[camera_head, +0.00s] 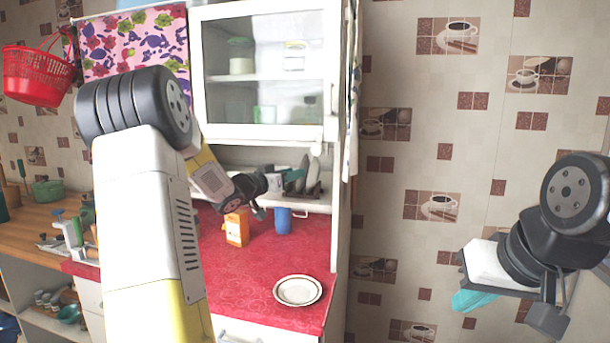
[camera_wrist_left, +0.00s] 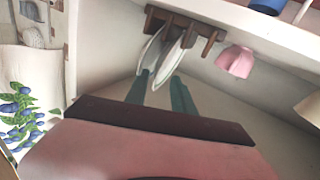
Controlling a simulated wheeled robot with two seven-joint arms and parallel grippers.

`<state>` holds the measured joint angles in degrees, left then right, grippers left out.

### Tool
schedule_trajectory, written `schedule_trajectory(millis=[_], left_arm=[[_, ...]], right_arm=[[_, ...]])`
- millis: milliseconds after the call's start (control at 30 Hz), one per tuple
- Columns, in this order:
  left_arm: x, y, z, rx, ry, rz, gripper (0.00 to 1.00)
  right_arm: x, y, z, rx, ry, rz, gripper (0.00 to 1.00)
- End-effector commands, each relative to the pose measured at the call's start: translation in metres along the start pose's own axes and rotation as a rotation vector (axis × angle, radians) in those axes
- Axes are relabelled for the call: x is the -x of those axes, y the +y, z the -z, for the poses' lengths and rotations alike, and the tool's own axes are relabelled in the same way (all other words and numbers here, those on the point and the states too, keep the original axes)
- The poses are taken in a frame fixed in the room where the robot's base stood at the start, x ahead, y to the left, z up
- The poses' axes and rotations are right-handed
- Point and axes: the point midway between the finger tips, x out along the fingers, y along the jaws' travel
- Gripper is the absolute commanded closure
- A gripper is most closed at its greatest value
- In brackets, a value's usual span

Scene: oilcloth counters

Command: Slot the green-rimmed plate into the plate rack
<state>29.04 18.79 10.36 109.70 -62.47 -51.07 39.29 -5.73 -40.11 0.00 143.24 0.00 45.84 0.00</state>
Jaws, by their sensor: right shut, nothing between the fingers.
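The brown wooden plate rack (camera_wrist_left: 196,27) is in the left wrist view, with two white plates standing tilted in it, a left one (camera_wrist_left: 150,52) and a right one (camera_wrist_left: 176,50). I cannot make out a green rim on either. My left gripper (camera_wrist_left: 161,78) has its teal fingers apart, around the lower edge of the plates, with no clear contact visible. In the head view my left gripper (camera_head: 261,200) is small and partly hidden near the cupboard's lower shelf. My right gripper (camera_head: 468,302) is shut and empty, in front of the tiled wall.
A white plate with a dark rim (camera_head: 298,290) lies on the red counter (camera_head: 250,272). An orange box (camera_head: 237,228) and a blue mug (camera_head: 283,221) stand further back. A pink cup (camera_wrist_left: 235,61) is beside the rack. The glass-door cupboard (camera_head: 262,132) hangs above.

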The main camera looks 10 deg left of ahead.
Motion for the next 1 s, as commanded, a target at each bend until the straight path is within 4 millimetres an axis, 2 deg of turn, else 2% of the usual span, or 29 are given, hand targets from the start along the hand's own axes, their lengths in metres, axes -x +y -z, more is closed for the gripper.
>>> schedule_trajectory(millis=[167, 433, 633, 833, 900, 1000], left_arm=[[0.015, -0.001, 0.000, -0.001, 0.000, 0.002, 0.70], [0.061, -0.001, 0.001, -0.001, 0.000, 0.004, 0.70], [0.076, 0.002, 0.004, -0.012, -0.006, 0.021, 0.70], [0.085, 0.011, 0.026, -0.080, -0.097, 0.235, 0.70], [0.100, 0.020, 0.031, -0.090, -0.161, 0.337, 0.70], [0.131, 0.039, 0.027, -0.072, -0.275, 0.453, 0.70]], right_arm=[[0.000, 0.000, 0.000, 0.000, 0.000, 0.000, 1.00], [0.000, 0.000, 0.000, 0.000, 0.000, 0.000, 1.00], [0.000, 0.000, 0.000, 0.000, 0.000, 0.000, 1.00], [0.000, 0.000, 0.000, 0.000, 0.000, 0.000, 1.00], [0.000, 0.000, 0.000, 0.000, 0.000, 0.000, 1.00], [0.000, 0.000, 0.000, 0.000, 0.000, 0.000, 1.00]])
